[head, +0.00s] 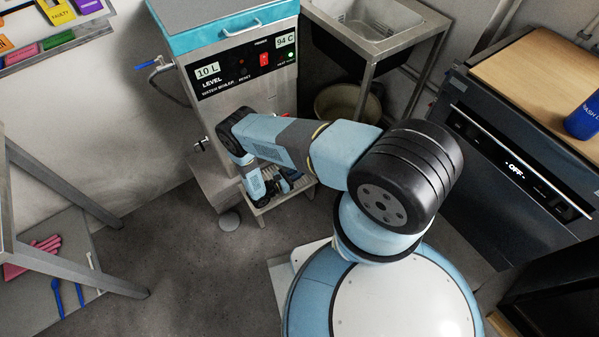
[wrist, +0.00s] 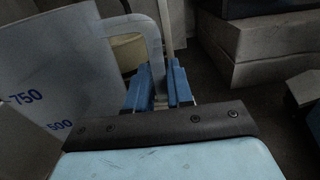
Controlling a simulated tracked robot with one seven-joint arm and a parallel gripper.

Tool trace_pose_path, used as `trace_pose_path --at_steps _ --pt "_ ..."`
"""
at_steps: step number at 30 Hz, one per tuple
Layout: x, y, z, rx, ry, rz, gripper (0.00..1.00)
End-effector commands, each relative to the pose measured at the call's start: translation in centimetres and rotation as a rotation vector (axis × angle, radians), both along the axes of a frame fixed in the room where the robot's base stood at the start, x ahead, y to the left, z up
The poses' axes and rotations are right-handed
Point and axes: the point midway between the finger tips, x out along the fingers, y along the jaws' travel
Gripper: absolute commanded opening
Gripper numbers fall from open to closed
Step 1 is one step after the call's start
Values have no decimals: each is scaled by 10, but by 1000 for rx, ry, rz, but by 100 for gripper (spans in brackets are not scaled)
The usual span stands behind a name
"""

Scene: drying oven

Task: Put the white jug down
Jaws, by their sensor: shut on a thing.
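The white jug (wrist: 60,75) fills the left of the wrist view, with blue marks 750 and 500 on its side. Its pale loop handle (wrist: 153,45) runs down toward the blue fingers of my gripper (wrist: 161,80). My gripper is shut on the jug's handle; the exact contact is partly hidden. In the head view my gripper (head: 285,183) is low, in front of the water boiler, over a small slatted stand (head: 284,203). I cannot make out the jug clearly there, as my arm covers that spot.
The water boiler (head: 245,85) reads 10 L and 94 C. A sink (head: 375,25) stands behind, with a bucket (head: 350,105) below it. An oven (head: 510,160) showing OFF is at right, a blue bottle (head: 585,118) on top. Open floor (head: 180,270) lies at front left.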

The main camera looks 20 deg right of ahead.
Motion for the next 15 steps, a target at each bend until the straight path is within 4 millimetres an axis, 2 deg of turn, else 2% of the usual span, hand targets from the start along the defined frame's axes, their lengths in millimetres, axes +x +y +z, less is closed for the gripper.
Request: trace_pose_path --at_steps 7,8,15 --pt "0 0 -1 0 0 1 0" --pt "0 0 -1 0 0 1 23" --pt "0 0 -1 0 0 0 46"
